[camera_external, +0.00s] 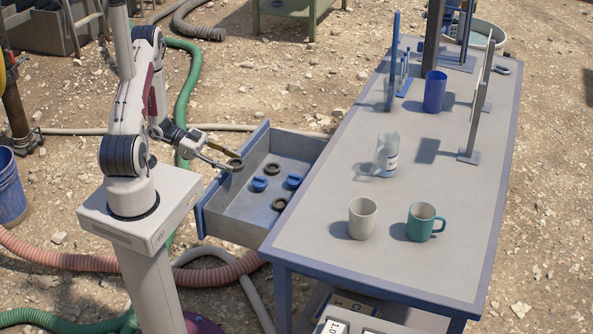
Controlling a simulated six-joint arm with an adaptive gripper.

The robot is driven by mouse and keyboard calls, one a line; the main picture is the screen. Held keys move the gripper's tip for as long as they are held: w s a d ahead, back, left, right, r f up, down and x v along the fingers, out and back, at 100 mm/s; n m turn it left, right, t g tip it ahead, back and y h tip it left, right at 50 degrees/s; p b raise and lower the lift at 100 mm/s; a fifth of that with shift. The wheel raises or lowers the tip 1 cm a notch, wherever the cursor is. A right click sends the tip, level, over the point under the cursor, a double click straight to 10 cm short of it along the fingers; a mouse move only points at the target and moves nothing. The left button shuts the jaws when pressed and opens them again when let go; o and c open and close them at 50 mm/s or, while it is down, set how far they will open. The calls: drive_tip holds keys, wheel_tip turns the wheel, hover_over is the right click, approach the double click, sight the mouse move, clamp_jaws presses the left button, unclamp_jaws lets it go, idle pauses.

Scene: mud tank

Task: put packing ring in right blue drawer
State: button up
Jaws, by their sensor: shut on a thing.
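A blue-grey drawer (235,216) is pulled out from the left side of the table. My gripper (231,160) is shut on a dark packing ring (236,164). In the picture the held ring overlaps the drawer's outer front panel; its exact height above it cannot be told. Inside the drawer lie two more dark rings, one toward the back (272,169) and one toward the near side (279,204). Two small blue parts (259,184) (294,181) also lie on its floor.
Hoses (185,105) run over the stony ground. The drawer floor has bare room between the parts.

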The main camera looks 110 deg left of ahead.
sight(232, 177)
drive_tip(key=shift+f, duration=1.95)
drive_tip(key=shift+f, duration=0.75)
drive_tip(key=o, duration=0.9)
drive_tip(key=shift+a+r, duration=0.1)
drive_tip(key=shift+r, duration=0.05)
drive_tip(key=shift+s+r, duration=0.35)
drive_tip(key=shift+r, duration=0.25)
drive_tip(key=v, duration=1.1)
drive_tip(key=shift+s+r, duration=0.15)
